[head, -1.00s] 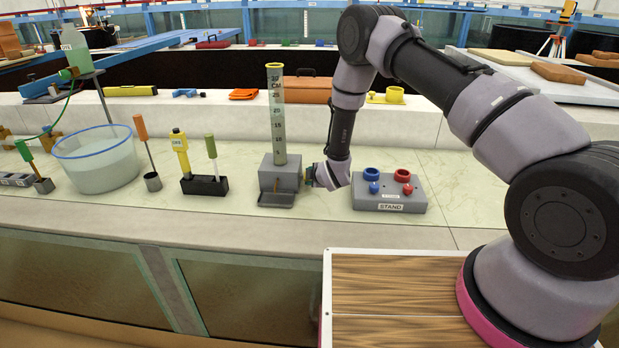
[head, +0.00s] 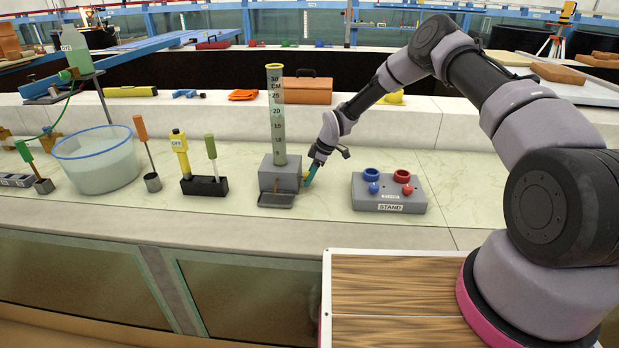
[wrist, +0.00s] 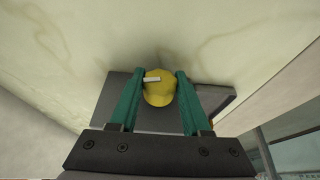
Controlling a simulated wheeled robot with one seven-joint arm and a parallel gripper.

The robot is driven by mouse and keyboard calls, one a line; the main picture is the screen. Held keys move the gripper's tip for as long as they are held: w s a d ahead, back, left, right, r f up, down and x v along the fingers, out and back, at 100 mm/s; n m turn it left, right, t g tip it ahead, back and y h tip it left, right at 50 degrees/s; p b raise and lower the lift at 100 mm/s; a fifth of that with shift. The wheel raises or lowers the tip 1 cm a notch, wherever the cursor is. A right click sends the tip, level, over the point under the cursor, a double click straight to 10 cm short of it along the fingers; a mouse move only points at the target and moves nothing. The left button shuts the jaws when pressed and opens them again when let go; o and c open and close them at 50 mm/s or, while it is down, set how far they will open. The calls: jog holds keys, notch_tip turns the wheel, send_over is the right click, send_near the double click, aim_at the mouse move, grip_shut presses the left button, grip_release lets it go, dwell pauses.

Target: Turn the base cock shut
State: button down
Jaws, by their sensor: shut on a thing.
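The base cock is a yellow round knob (wrist: 158,92) with a white bar mark on its face, seen in the wrist view. It sits on the right side of the grey base block (head: 280,181), which carries an upright clear tube (head: 277,115) with a centimetre scale. My gripper (wrist: 159,88) has its two green fingers on either side of the knob, shut on it. In the head view my gripper (head: 311,172) comes down at a slant from the upper right to the block's right side. The knob is mostly hidden there by the fingers.
A grey stand (head: 389,193) with blue and red rings and knobs is close on the right. A black holder (head: 205,186) with yellow and green-handled tools stands on the left, beyond it a basin of water (head: 97,165). The counter between block and stand is clear.

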jog(key=shift+w+g, duration=0.15)
jog(key=shift+g, duration=0.95)
jog(key=c, duration=0.7)
grip_release()
jog(key=shift+o, duration=0.2)
jog(key=v, duration=1)
jog(key=shift+r, duration=0.3)
jog(key=shift+w+d, duration=0.1)
jog(key=shift+w, duration=0.05)
